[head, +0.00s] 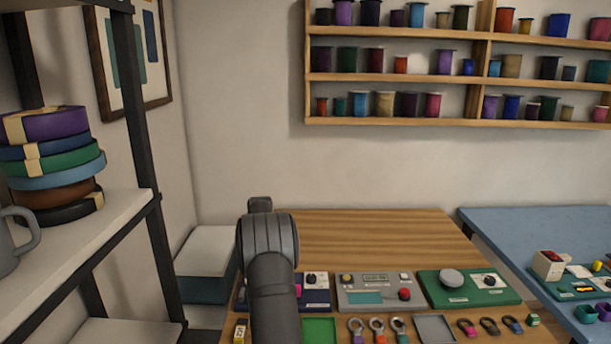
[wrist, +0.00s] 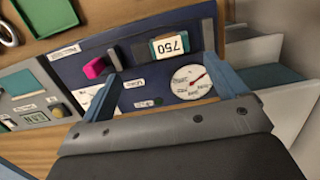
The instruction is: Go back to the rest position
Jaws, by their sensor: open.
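My gripper (wrist: 163,58) shows in the wrist view with its two blue fingers spread apart and nothing between them. Its fingers point over a dark blue panel (wrist: 140,70) with a pink knob (wrist: 94,68), a counter reading 750 (wrist: 169,46) and a round dial with a red needle (wrist: 190,81). I cannot tell how far the fingertips are above the panel. In the head view my arm stands at the table's left part and hides the gripper. It also covers part of the dark blue panel (head: 316,291).
The wooden table (head: 370,235) is bare at the back. A grey panel (head: 372,292) and a green panel (head: 470,288) stand right of my arm. Small trays and several ringed clips line the front. A blue table (head: 510,230) is at right, a shelf rack (head: 140,110) at left.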

